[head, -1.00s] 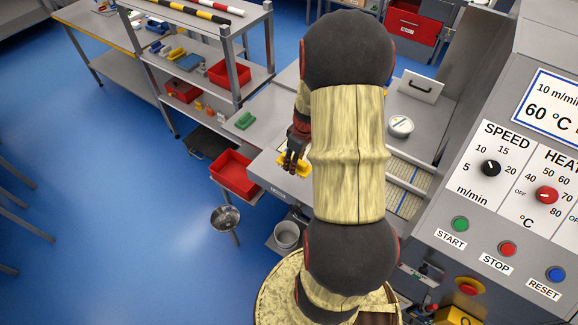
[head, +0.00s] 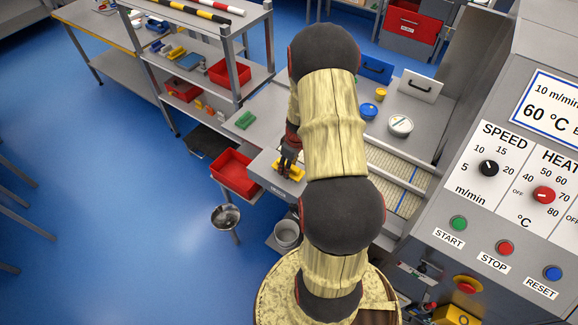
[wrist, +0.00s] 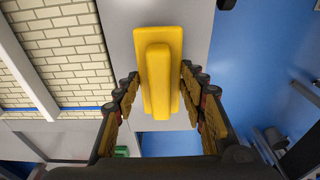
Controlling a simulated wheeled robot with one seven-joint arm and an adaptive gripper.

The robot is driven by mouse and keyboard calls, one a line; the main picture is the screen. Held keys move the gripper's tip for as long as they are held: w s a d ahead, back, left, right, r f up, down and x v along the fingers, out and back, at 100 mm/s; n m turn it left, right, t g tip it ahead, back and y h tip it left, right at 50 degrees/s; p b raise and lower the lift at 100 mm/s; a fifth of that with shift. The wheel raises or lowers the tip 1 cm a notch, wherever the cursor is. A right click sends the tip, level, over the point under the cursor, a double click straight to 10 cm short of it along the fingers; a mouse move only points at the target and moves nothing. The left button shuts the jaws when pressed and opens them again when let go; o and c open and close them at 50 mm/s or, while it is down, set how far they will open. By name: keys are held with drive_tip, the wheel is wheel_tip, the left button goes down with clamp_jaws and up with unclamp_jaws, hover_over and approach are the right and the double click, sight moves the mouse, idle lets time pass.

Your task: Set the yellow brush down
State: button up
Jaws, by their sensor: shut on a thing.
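The yellow brush (head: 290,173) is at my gripper (head: 290,158), over the front part of the grey worktop (head: 268,162) in the head view. In the wrist view the brush (wrist: 158,70) lies lengthwise between the two fingers of my gripper (wrist: 160,88), with its raised yellow grip facing the camera. The gripper is shut on it. Grey worktop shows behind the brush. I cannot tell whether the brush touches the surface. My arm hides part of the worktop to the right.
A green brush (head: 245,120) lies at the worktop's left. The belt (head: 398,178) is at right.

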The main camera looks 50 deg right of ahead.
sight(293, 167)
drive_tip(key=o, duration=1)
wheel_tip(293, 167, up, 12)
drive_tip(key=s, duration=0.1)
drive_tip(key=shift+s+b, duration=0.3)
drive_tip(key=shift+s, duration=0.05)
drive_tip(key=w+a+r+t, duration=0.1)
drive_tip(key=w+a+r, duration=0.2)
drive_tip(key=a+r, duration=1.45)
drive_tip(key=s+a+r+t, duration=0.1)
drive_tip(key=s+a+r, duration=0.3)
drive_tip(key=s+a, duration=0.2)
drive_tip(key=s+a+r+m+t, duration=0.1)
drive_tip(key=s+a+r, duration=0.3)
drive_tip(key=a, duration=0.6)
drive_tip(key=shift+s+a+r+t, duration=0.3)
drive_tip(key=shift+s+r+t, duration=0.1)
drive_tip(key=shift+s, duration=0.75)
